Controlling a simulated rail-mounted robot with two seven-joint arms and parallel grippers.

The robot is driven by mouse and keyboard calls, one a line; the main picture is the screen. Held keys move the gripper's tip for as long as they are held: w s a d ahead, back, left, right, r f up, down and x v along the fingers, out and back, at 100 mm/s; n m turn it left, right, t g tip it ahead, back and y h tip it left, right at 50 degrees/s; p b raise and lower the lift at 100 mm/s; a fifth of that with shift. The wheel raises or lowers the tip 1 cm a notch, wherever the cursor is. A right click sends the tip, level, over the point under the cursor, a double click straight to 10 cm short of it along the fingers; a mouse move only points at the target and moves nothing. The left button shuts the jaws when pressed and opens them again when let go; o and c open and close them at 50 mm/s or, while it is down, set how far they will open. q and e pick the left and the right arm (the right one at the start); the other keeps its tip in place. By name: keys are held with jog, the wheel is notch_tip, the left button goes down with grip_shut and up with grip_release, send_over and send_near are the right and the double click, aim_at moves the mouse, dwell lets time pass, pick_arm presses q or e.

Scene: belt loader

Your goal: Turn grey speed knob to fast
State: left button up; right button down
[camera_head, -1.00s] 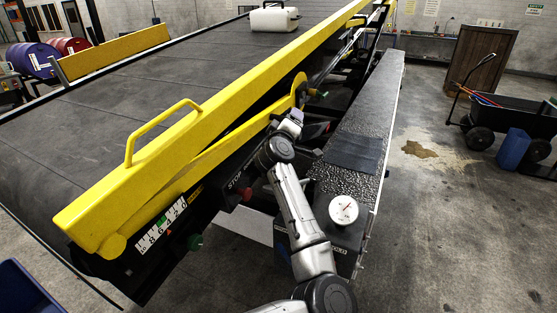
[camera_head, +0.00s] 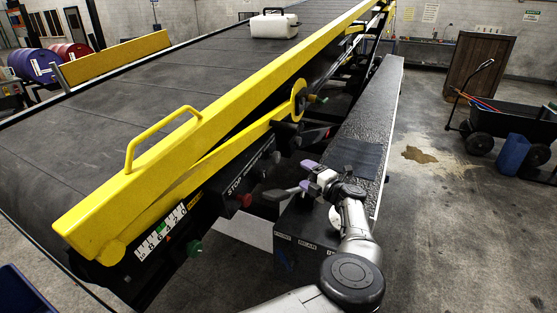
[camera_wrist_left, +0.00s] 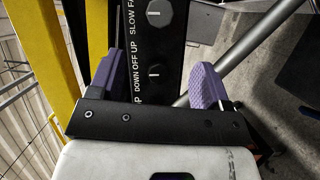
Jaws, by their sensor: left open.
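The grey speed knob (camera_wrist_left: 153,12) shows at the top edge of the left wrist view, beside the partly cut-off lettering "SLOW FA". A white line across it lies level in that picture; I cannot tell which setting this is. A second knob (camera_wrist_left: 154,73), beside "DOWN OFF UP", is below it on the black panel (camera_wrist_left: 147,45). My left gripper (camera_head: 290,179) is open and empty, with purple fingers, apart from the panel and to its right. In the left wrist view its fingers (camera_wrist_left: 158,78) appear either side of the second knob. My right gripper is out of view.
A black ledge (camera_head: 370,110) lies right of my gripper. A white case (camera_head: 273,24) rests on the belt.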

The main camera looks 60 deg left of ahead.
aim_at(278, 158)
pick_arm(q)
jog(key=a, duration=0.4)
jog(key=s+a, duration=0.1)
jog(key=a, duration=0.4)
jog(key=s+a+b, duration=0.1)
jog(key=a, duration=0.3)
jog(key=shift+a, duration=0.15)
jog(key=c, duration=0.9)
jog(key=shift+r+m+p, duration=0.2)
jog(key=shift+m+p, duration=0.4)
jog(key=shift+p, duration=0.15)
jog(key=shift+m+h+p, duration=0.7)
jog(key=shift+m+p, duration=0.15)
jog(key=shift+m, duration=0.05)
jog(key=shift+f+m+h+p, duration=0.1)
jog(key=shift+m+h+p, duration=0.4)
jog(key=shift+m, duration=0.8)
jog(key=shift+g, duration=0.3)
